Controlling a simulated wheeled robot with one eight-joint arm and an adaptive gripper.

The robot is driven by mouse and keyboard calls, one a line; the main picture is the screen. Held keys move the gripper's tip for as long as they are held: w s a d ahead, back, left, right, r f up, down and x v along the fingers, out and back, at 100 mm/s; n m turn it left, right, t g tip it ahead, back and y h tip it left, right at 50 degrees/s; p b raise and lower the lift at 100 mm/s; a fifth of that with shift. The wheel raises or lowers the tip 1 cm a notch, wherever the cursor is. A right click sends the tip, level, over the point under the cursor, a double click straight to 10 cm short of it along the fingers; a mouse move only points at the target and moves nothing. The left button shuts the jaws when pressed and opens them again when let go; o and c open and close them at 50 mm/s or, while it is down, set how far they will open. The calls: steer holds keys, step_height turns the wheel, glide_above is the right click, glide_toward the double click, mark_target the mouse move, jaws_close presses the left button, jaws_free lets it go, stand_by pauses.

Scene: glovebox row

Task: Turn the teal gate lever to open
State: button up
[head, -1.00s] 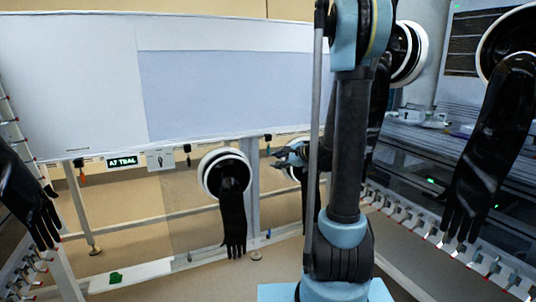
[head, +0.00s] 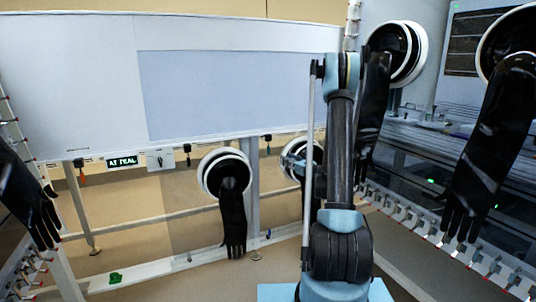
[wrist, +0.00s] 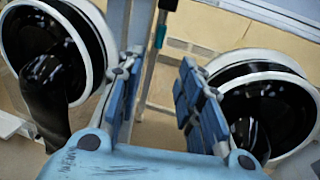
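A small green object (head: 115,277) sits on the low white rail at the lower left in the head view; it may be the teal lever, but it is too small to tell. A dark sign with green letters, apparently ending in TEAL (head: 122,161), hangs under the white panel, beside a grey plate (head: 160,159) with a small fitting. My gripper (head: 290,160) is in front of the far glove port, partly behind my arm, well right of these. In the wrist view my gripper (wrist: 157,85) has its blue fingers apart with nothing between them.
Round glove ports with hanging black gloves stand at centre (head: 233,215) and right (head: 490,150); another glove (head: 30,205) hangs at left. The wrist view shows a port on each side of my fingers. A metal post (head: 252,200) stands beside the centre port.

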mark_target(268, 150)
steer(key=x, duration=1.7)
steer(key=shift+w+a, duration=0.15)
steer(key=shift+w, duration=0.05)
jaws_close()
